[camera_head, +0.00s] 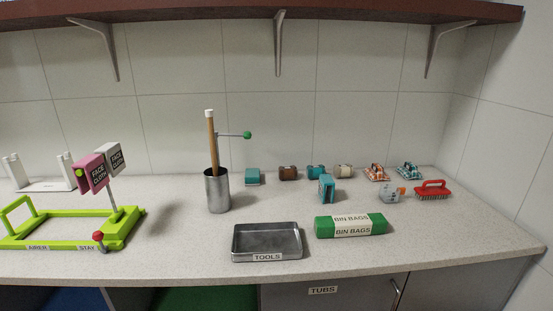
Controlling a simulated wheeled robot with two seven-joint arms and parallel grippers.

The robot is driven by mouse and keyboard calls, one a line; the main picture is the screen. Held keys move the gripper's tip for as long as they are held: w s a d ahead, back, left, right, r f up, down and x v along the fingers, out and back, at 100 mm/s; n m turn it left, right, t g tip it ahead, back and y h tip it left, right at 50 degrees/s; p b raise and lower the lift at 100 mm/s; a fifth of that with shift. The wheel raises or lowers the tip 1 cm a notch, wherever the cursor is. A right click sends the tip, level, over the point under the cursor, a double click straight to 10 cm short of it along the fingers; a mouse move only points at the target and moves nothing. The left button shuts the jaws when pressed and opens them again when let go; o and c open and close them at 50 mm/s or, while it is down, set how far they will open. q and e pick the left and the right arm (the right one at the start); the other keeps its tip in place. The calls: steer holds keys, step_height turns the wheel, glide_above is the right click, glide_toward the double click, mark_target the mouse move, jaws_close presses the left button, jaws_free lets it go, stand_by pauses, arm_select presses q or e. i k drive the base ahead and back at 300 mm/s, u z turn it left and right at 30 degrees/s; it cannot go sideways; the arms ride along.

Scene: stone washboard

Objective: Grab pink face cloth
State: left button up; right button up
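A pink face cloth (93,173) with a dark "FACE CLOTH" label hangs on the lime-green airer (70,241) at the left of the counter. It is up off the counter surface. A white face cloth (115,159) with a similar label hangs just to its right, very close to it. A grey post rises from the airer's base below the white cloth. Neither of my grippers shows in this view.
A red-knobbed lever (98,237) sits on the airer's front right. A steel canister (217,190) holds a tall wooden stick. A metal "TOOLS" tray (238,247), green bin bags (378,223) and a red brush (433,188) are farther right. A shelf (180,12) spans overhead.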

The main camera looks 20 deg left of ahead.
mark_target(96, 177)
steer(key=u, duration=0.85)
steer(key=i, duration=1.05)
steer(key=u, duration=0.55)
